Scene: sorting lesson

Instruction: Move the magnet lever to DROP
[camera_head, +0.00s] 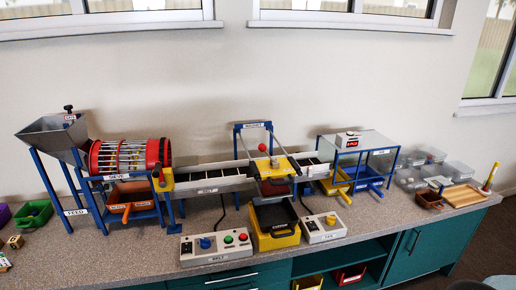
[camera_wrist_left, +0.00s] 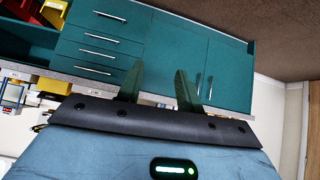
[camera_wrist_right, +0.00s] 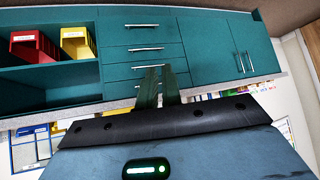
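The magnet station, a blue frame (camera_head: 238,142) with a label on its top bar, stands over the middle of the conveyor in the head view. A red ball knob (camera_head: 262,147), seemingly the magnet lever's handle, sits inside this frame above a yellow plate (camera_head: 278,168). A DROP mark is too small to read, so the lever's setting cannot be told. My left gripper (camera_wrist_left: 159,78) is open and empty in the left wrist view. My right gripper (camera_wrist_right: 160,76) has its fingers together with nothing between them. Neither gripper shows in the head view.
A black-and-yellow bin (camera_head: 277,239) stands below the magnet station. Control boxes (camera_head: 216,246) and (camera_head: 323,228) flank it at the counter's front. A red drum (camera_head: 130,157) and grey hopper (camera_head: 54,136) stand left; clear boxes (camera_head: 408,178) stand right. Both wrist views face teal cabinets (camera_wrist_left: 160,50).

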